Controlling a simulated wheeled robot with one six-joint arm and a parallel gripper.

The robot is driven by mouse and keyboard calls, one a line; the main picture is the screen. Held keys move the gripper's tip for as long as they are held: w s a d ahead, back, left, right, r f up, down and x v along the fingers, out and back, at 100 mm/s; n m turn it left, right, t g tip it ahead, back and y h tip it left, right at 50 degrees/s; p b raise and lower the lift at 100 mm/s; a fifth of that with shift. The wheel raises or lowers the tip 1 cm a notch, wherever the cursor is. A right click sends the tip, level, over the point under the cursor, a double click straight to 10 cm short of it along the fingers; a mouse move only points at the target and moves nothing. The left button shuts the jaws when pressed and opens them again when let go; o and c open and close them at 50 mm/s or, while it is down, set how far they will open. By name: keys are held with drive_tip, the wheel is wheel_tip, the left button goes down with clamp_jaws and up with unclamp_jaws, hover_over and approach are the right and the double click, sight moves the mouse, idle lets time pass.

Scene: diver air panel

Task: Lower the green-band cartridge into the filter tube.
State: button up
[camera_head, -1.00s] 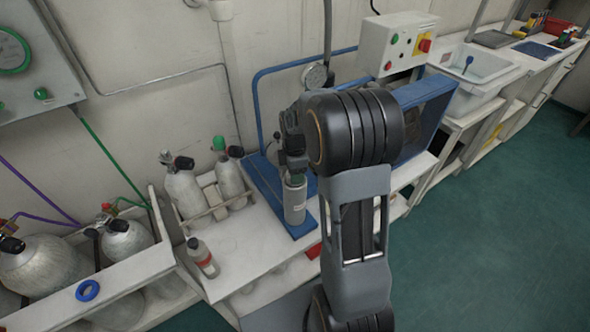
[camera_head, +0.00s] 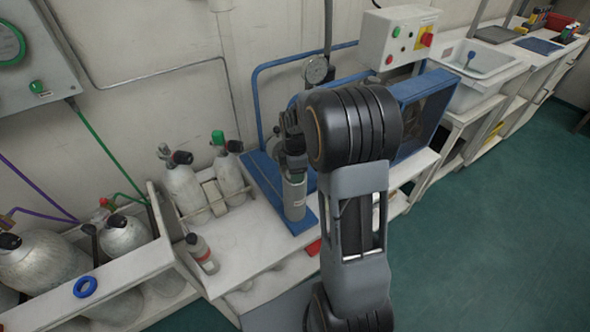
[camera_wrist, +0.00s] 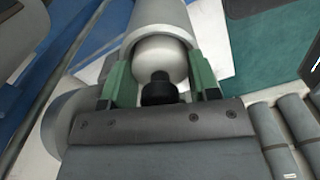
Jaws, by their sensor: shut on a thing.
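The grey filter tube (camera_head: 294,198) stands upright on a blue base at the bench, below my gripper. In the wrist view the tube (camera_wrist: 160,14) is a pale cylinder at the top centre. My gripper (camera_wrist: 163,78) is shut, with a green finger on each side of a pale, round-topped cartridge (camera_wrist: 160,55) with a black knob. The cartridge top shows at the tube's near mouth and looks in line with it. How deep it sits is hidden, and I cannot make out its green band. In the head view my own arm hides most of the gripper.
A gauge (camera_head: 316,69) and a blue pipe stand behind the tube. A control box (camera_head: 398,38) is on the wall to the right. Two small cylinders (camera_head: 187,190) stand in a rack on the left, with a small bottle (camera_head: 201,254) in front.

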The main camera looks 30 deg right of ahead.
drive_tip(key=shift+f, duration=0.15)
drive_tip(key=o, duration=1)
drive_tip(key=shift+s, duration=0.1)
drive_tip(key=o, duration=0.5)
drive_tip(key=shift+f, duration=0.25)
drive_tip(key=r+p, duration=0.1)
drive_tip(key=r, duration=0.6)
drive_tip(key=r+p, duration=0.1)
drive_tip(key=r, duration=0.6)
drive_tip(key=shift+w+r, duration=0.2)
drive_tip(key=shift+r, duration=0.1)
